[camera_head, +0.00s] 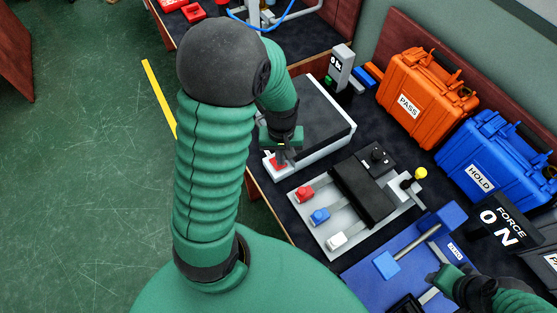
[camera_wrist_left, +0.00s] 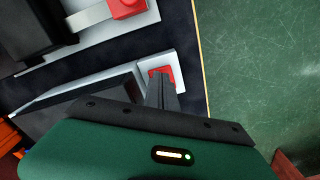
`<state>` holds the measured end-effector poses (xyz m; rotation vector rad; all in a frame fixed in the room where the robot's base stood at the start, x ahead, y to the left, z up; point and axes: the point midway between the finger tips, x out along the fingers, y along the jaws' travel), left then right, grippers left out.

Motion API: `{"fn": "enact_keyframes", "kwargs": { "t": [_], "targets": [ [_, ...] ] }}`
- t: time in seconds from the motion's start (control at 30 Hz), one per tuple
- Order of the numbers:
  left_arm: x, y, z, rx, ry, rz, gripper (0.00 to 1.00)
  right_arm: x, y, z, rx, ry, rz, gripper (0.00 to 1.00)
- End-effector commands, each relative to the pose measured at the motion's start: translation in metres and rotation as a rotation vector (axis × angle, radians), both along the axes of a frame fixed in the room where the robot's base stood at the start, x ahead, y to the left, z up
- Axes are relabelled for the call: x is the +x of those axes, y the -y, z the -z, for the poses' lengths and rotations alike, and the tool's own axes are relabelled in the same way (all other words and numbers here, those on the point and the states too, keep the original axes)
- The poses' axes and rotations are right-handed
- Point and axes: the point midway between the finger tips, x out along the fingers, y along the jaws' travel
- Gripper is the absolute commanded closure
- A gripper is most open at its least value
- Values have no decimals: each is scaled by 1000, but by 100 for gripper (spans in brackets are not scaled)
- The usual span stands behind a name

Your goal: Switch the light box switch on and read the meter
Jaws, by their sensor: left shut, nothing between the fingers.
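The light box (camera_head: 320,108) is a pale box with a dark top, in the middle of the head view. Its red switch (camera_head: 275,163) sits on the white near-left corner. My left gripper (camera_head: 282,158) is shut and empty, pointing down at the switch. In the left wrist view the shut fingers (camera_wrist_left: 160,82) overlap the red switch (camera_wrist_left: 166,71) and hide part of it; I cannot tell whether they touch it. A grey meter (camera_head: 342,62) stands behind the box with a display starting with 0; its unit is too small to read surely. My right gripper (camera_head: 437,275) is over the blue fixture.
A grey panel (camera_head: 330,232) with red, blue and white switches lies nearer me. A blue fixture (camera_head: 360,268) and a FORCE display (camera_head: 500,222) reading 0 N are at right. Orange (camera_head: 425,80) and blue (camera_head: 490,150) cases line the back. Green floor is clear at left.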

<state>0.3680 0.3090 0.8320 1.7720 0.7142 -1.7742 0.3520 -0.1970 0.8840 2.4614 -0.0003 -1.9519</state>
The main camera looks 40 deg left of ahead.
Motion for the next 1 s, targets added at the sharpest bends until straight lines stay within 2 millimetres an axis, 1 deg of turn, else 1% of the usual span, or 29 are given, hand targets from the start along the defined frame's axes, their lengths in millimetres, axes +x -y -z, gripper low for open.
{"fn": "enact_keyframes", "kwargs": {
  "t": [0.57,1.0],
  "targets": [
    [0,0,0,0,0,0,100,0,0,0,0,0,0,64],
    [0,0,7,0,0,0,100,0,0,4,0,0,0,64]
  ]
}}
